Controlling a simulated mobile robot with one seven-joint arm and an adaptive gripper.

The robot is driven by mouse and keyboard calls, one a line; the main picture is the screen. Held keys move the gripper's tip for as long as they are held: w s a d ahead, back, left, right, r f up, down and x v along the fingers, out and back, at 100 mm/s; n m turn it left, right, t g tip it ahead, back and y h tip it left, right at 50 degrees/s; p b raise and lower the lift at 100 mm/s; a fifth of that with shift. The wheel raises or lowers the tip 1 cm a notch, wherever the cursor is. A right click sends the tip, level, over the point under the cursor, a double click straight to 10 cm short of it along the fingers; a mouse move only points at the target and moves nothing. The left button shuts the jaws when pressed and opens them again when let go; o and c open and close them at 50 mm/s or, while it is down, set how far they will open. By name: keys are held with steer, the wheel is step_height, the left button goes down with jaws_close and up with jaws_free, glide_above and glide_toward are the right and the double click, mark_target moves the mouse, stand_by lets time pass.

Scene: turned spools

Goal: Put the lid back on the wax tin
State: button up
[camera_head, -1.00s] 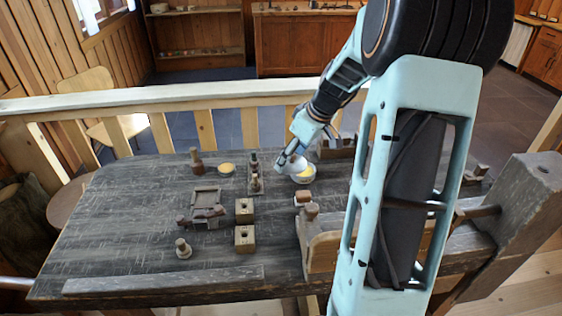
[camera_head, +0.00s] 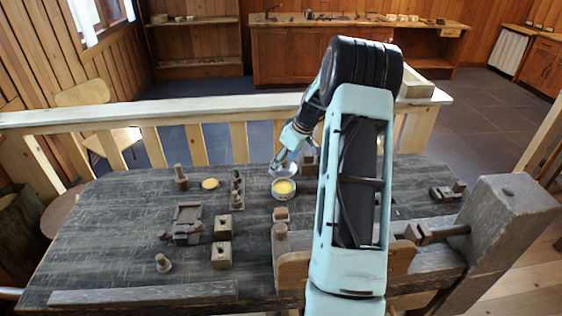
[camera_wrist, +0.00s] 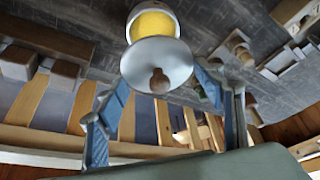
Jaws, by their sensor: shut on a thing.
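The wax tin (camera_head: 284,194) stands open on the dark bench, with yellow wax showing inside. In the wrist view the tin (camera_wrist: 136,33) is at the top centre, beyond the lid. The lid (camera_wrist: 175,54) is a silvery disc with a brown knob that faces the wrist camera. My gripper (camera_wrist: 163,80) is shut on the lid, with one blue finger at each side. In the head view my gripper (camera_head: 281,162) holds the lid (camera_head: 284,170) just behind or above the tin's far edge. The exact gap is hard to tell.
A yellow disc (camera_head: 210,184) and a dark bottle-like piece (camera_head: 181,178) lie left of the tin. A rack with small spools (camera_head: 237,190) is close on its left. A small block (camera_head: 281,214) stands in front. Wooden blocks (camera_head: 222,228) and a vise (camera_head: 480,220) are nearer.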

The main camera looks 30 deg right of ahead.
steer(key=shift+f+b, duration=1)
steer(key=shift+f, duration=1.5)
steer(key=shift+f+b, duration=0.7)
steer(key=shift+b, duration=0.6)
steer(key=shift+f+b, duration=0.2)
steer(key=shift+b, duration=0.55)
stand_by(0.5)
steer(key=o, duration=1)
steer(key=shift+o, duration=0.3)
steer(key=o, duration=0.4)
steer(key=shift+o, duration=0.2)
